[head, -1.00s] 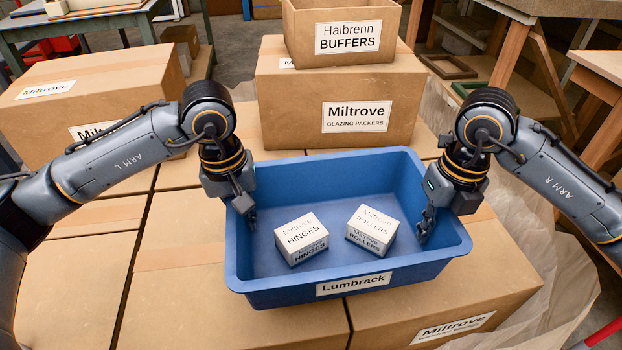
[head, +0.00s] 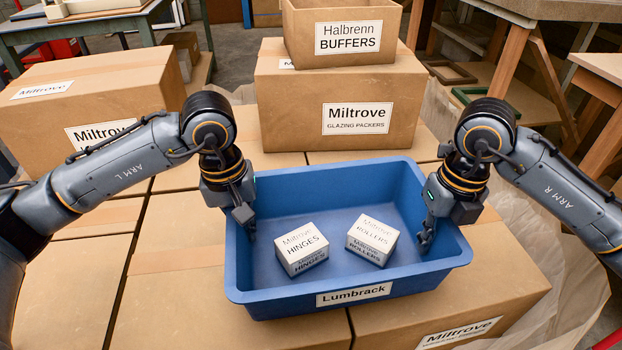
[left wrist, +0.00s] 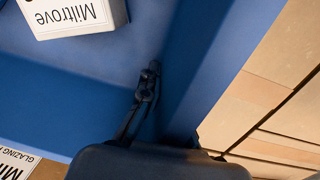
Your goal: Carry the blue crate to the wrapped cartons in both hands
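The blue crate (head: 345,273), labelled Lumbrack, is level at or just above the tops of brown cartons (head: 165,300); I cannot tell if it touches them. It holds a white Hinges box (head: 301,249) and a white Rollers box (head: 372,240). My left gripper (head: 246,219) is at the crate's left wall, my right gripper (head: 427,232) at its right wall. Each shows a finger inside the wall and appears shut on it; the outer fingers are mostly hidden. In the left wrist view a dark finger (left wrist: 147,88) lies along the blue inner wall (left wrist: 180,75).
A Glazing Packers carton (head: 325,92) stands just behind the crate, with an open Buffers carton (head: 343,36) on it. Another carton (head: 80,115) stands at the left. Clear wrap (head: 560,255) hangs at the right. Workbenches (head: 95,26) stand at the back.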

